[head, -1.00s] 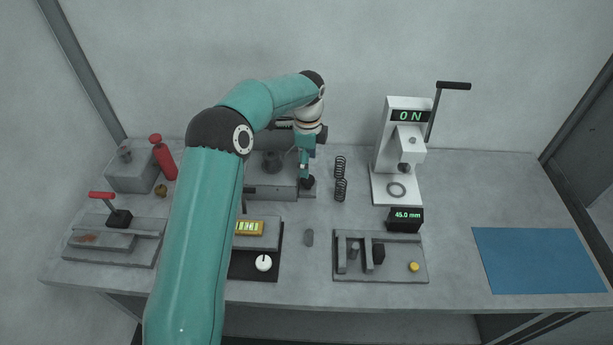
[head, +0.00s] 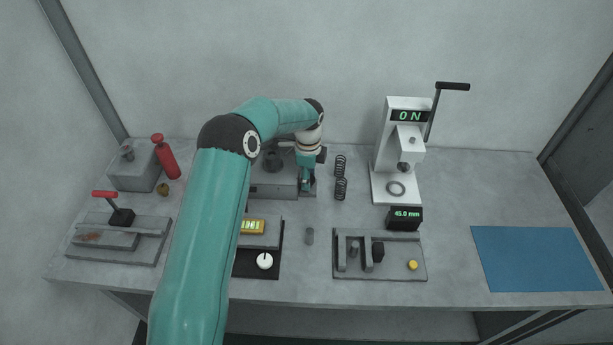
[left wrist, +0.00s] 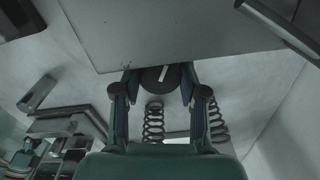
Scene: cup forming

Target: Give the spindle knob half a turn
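The spindle knob is a dark round knob (left wrist: 161,79) with a white mark across its face, seen in the left wrist view. In that view the mark leans slightly from upright. My left gripper (left wrist: 160,75) has its two fingers apart, one on each side of the knob, with a small gap visible. In the head view my left gripper (head: 306,186) points down at the front right corner of the grey machine (head: 272,191) and mostly hides the knob. My right gripper is not in view.
A white press (head: 384,150) showing ON is farther right. A blue mat (head: 535,260) is at the right.

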